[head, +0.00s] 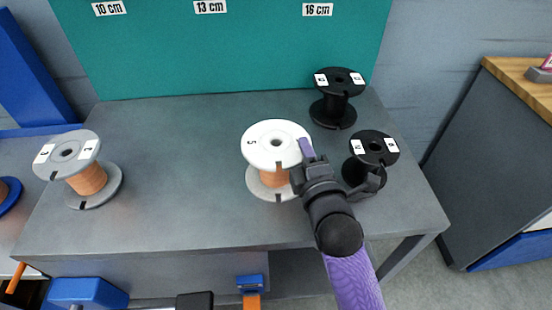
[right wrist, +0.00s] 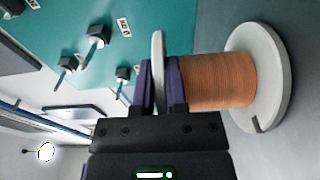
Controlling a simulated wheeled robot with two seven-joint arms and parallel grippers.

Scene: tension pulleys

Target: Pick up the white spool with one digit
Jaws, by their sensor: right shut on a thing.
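The white spool (head: 262,136) with one digit, 5, on its top flange is wound with copper-coloured wire. It is upright over the middle of the grey table. My right gripper (head: 304,156) is at the right rim of its top flange. In the right wrist view, the two purple fingers (right wrist: 161,80) are shut on that flange (right wrist: 158,45), one on each side. The wire winding (right wrist: 216,80) and the other white flange (right wrist: 262,78) show beyond the fingers. I cannot tell whether the lower flange touches the table. My left gripper is not in view.
Two black spools stand at the table's right, one at the back (head: 336,112) and one (head: 377,143) close beside my right gripper. A grey spool (head: 86,174) is at the left. The table (head: 180,150) between the grey and white spools is clear. A teal board (head: 250,50) stands behind.

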